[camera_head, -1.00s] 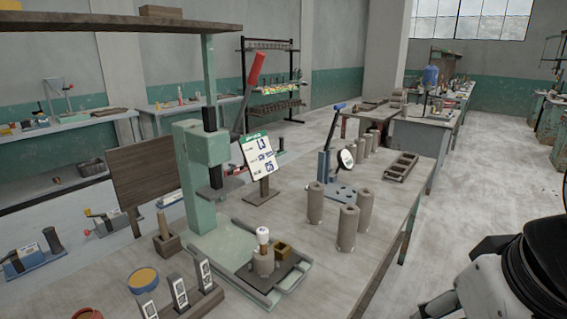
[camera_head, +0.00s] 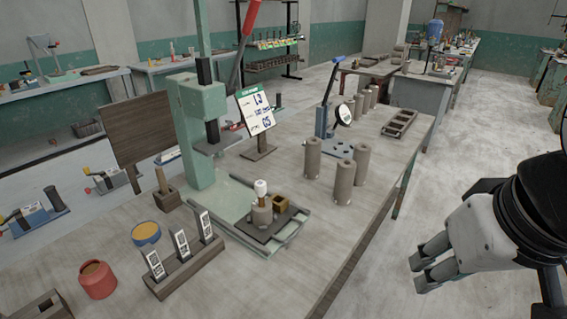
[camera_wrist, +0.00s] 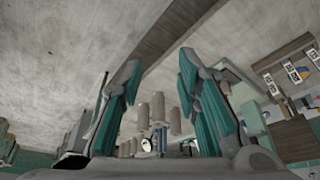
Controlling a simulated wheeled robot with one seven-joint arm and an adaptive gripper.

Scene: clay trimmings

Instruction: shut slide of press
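The pale green press (camera_head: 199,130) stands on the workbench, left of centre in the head view, with a red-handled lever (camera_head: 250,18) raised. Its slide (camera_head: 262,232) is out in front of the column on green rails (camera_head: 290,238). On this dark plate are a clay-coloured cylinder with a white-knobbed piece (camera_head: 261,189) and a small brass-coloured square box (camera_head: 281,204). My gripper (camera_head: 418,274) is in free air at the right, well apart from the slide. In the wrist view its two fingers (camera_wrist: 158,66) are spread with nothing between them.
Several clay cylinders (camera_head: 344,182) and a blue-handled device (camera_head: 325,118) stand right of the press. A card stand (camera_head: 260,142) is behind the slide. A block with three labelled pieces (camera_head: 190,266) and a red pot (camera_head: 97,280) are nearer. The bench's front right is clear.

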